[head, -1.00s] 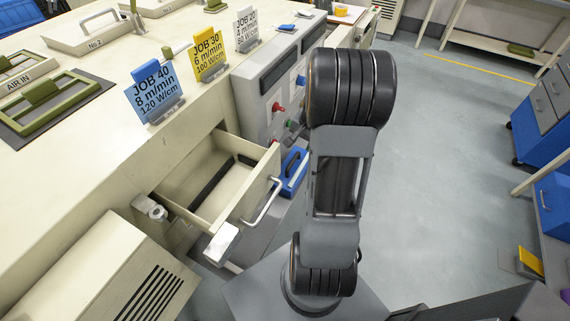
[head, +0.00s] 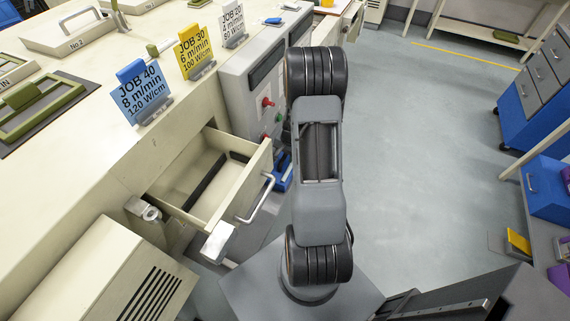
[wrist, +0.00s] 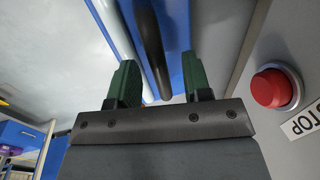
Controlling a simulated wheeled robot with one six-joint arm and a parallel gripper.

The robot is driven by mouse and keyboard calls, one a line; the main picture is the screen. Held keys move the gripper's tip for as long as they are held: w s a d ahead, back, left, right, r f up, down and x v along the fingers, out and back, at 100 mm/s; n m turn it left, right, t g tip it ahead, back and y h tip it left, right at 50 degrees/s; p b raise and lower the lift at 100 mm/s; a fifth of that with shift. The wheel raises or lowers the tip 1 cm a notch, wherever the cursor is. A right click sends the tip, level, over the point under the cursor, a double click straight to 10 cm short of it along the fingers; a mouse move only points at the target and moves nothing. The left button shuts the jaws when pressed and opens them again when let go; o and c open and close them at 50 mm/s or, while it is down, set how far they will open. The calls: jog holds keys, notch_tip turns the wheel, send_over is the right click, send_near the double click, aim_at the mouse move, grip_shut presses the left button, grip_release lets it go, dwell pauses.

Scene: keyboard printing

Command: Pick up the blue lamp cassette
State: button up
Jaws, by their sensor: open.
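A blue cassette (head: 283,175) is low beside the grey control panel in the head view, mostly hidden behind my arm. In the wrist view a blue body (wrist: 177,35) with a long dark handle (wrist: 152,45) fills the top middle; it looks like the same cassette. My gripper (wrist: 158,75) is open, with one green finger on each side of the handle's line. The handle's near end shows between the fingers. I cannot tell whether the fingers touch it. In the head view my gripper is hidden behind my arm.
An open, empty drawer (head: 246,189) juts out left of my arm. The grey panel (head: 243,95) has red and green buttons; a red button (wrist: 274,88) sits right of my gripper. A blue box (head: 548,190) stands on the right bench. The floor between is clear.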

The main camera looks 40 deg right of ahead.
jog(key=shift+w+f, duration=0.15)
jog(key=shift+f, duration=0.6)
grip_shut()
jog(key=shift+r, duration=0.1)
